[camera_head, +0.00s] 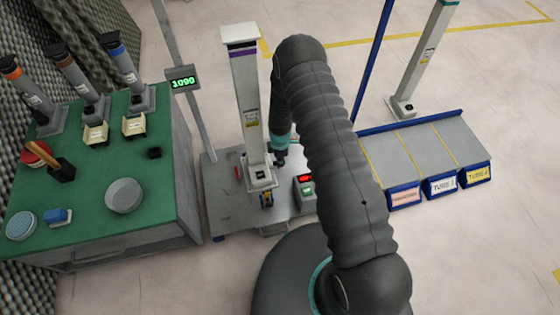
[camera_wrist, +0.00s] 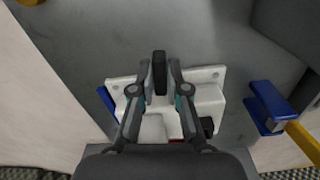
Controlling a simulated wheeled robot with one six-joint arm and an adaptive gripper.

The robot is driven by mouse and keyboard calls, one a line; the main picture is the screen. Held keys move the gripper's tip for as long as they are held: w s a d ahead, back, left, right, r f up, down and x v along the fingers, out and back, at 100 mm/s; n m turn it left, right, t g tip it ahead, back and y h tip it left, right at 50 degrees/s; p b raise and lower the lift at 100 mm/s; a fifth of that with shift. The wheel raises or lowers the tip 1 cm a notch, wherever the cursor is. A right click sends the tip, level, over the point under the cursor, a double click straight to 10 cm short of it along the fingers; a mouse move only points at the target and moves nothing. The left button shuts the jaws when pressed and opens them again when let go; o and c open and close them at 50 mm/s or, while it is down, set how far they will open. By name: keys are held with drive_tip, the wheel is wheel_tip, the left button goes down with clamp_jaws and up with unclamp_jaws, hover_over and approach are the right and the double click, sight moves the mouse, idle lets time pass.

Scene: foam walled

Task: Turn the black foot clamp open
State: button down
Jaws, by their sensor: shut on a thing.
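The black foot clamp's handle (camera_wrist: 160,66) stands between my fingertips in the wrist view, pointing up the picture, over a white foot plate (camera_wrist: 207,92). My gripper (camera_wrist: 160,82) is shut on this handle, with one finger on each side. In the head view my gripper (camera_head: 281,157) is low, just right of the tall white column (camera_head: 247,105) with a purple band, near its foot. The clamp itself is hidden there by my gripper and arm. How far the handle is turned cannot be told.
A blue clamp with a yellow handle (camera_wrist: 300,140) is right of the plate in the wrist view. A red handle (camera_head: 237,173) and a small box with red and green displays (camera_head: 304,186) flank the column. A green table (camera_head: 165,185) stands left.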

drive_tip(key=m+b, duration=0.2)
drive_tip(key=m, duration=0.1)
drive_tip(key=shift+f+b, duration=0.2)
drive_tip(key=shift+b, duration=0.1)
drive_tip(key=m+b, duration=0.2)
drive_tip(key=m, duration=0.3)
drive_tip(key=shift+s+b, duration=0.1)
drive_tip(key=shift+b, duration=0.25)
drive_tip(key=m+b, duration=0.2)
drive_tip(key=m, duration=0.2)
drive_tip(key=shift+a, duration=0.1)
drive_tip(key=m+b, duration=0.1)
drive_tip(key=m, duration=0.3)
drive_tip(key=shift+s+r, duration=0.1)
drive_tip(key=shift+r, duration=0.05)
drive_tip(key=shift+m+b, duration=0.3)
drive_tip(key=shift+m, duration=0.2)
drive_tip(key=c, duration=1.2)
unclamp_jaws()
drive_tip(key=shift+o, duration=0.2)
